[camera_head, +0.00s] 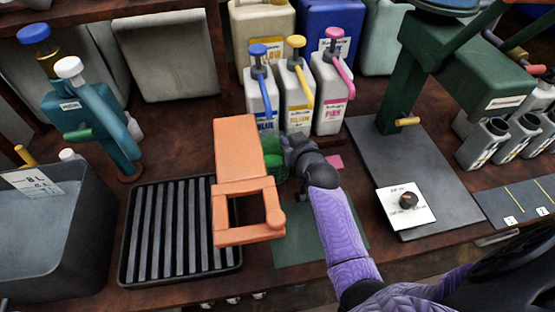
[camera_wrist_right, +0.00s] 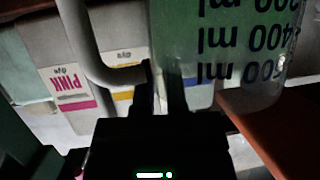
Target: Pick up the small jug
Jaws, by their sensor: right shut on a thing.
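The small jug (camera_head: 281,171) is a clear greenish vessel, partly hidden behind an orange piece in the head view. In the right wrist view the jug (camera_wrist_right: 235,45) fills the upper right, with ml markings that read upside down. My right gripper (camera_head: 290,146) is at the jug's right side. In the right wrist view its fingers (camera_wrist_right: 163,80) are shut on the jug, close beside its wall; the exact grip spot is dark and hard to make out. My left gripper is not in view.
The orange piece (camera_head: 236,150) stands close left of the jug. Blue, yellow and pink pump bottles (camera_head: 298,98) stand behind. A black slatted rack (camera_head: 180,232) and a grey vat (camera_head: 50,235) are left; a green press (camera_head: 470,75) is right. A green mat (camera_head: 300,240) lies in front.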

